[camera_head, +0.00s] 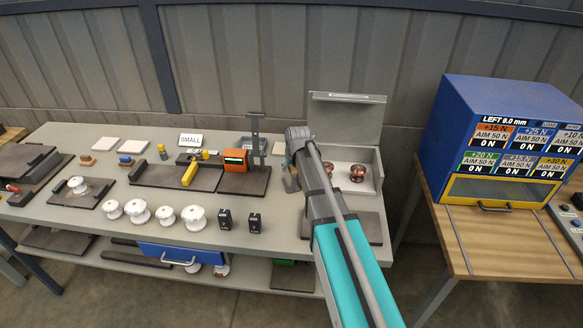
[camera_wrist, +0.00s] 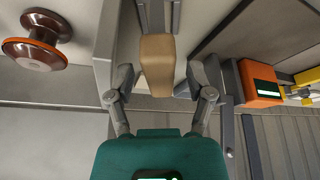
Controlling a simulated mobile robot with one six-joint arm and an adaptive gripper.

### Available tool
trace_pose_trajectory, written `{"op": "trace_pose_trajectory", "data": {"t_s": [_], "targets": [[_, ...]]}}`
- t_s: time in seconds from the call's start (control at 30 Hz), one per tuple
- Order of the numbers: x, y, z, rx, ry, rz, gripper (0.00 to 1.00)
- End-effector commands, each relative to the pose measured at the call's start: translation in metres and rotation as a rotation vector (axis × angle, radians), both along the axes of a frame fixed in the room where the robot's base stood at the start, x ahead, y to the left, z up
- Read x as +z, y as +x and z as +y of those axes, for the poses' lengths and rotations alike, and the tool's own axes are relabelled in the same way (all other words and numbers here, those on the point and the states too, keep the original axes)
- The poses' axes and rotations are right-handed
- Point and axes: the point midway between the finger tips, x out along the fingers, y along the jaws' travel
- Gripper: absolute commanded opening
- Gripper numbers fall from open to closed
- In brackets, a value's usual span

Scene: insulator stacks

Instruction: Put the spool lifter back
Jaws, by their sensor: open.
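A tan block-like handle (camera_wrist: 157,62) with grey prongs (camera_wrist: 158,12) beyond it shows in the wrist view; it looks like the spool lifter. My gripper (camera_wrist: 160,80) is open, with one finger on each side of the handle. Visible gaps separate the fingers from the handle's sides. In the head view my arm reaches to the bench between the orange box and the open grey case, and it hides most of my gripper and the lifter there. I cannot tell what the prongs rest on.
The open grey case (camera_head: 347,98) holds copper-brown spools (camera_head: 357,172). The orange box (camera_head: 236,158) and a dark post (camera_head: 255,133) stand left of my arm. White spools (camera_head: 139,214) and black blocks (camera_head: 225,219) line the bench's front. A blue cabinet (camera_head: 440,135) stands right.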

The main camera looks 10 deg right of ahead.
Motion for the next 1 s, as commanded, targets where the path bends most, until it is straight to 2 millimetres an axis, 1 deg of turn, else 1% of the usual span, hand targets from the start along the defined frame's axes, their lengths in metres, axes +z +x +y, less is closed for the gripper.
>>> {"op": "trace_pose_trajectory", "data": {"t_s": [0.27,0.47,1.0], "targets": [[0.002,0.000,0.000,0.000,0.000,0.000,0.68],[0.010,-0.003,-0.001,0.000,0.000,0.000,0.68],[0.053,-0.020,-0.002,-0.001,0.000,0.000,0.68]]}}
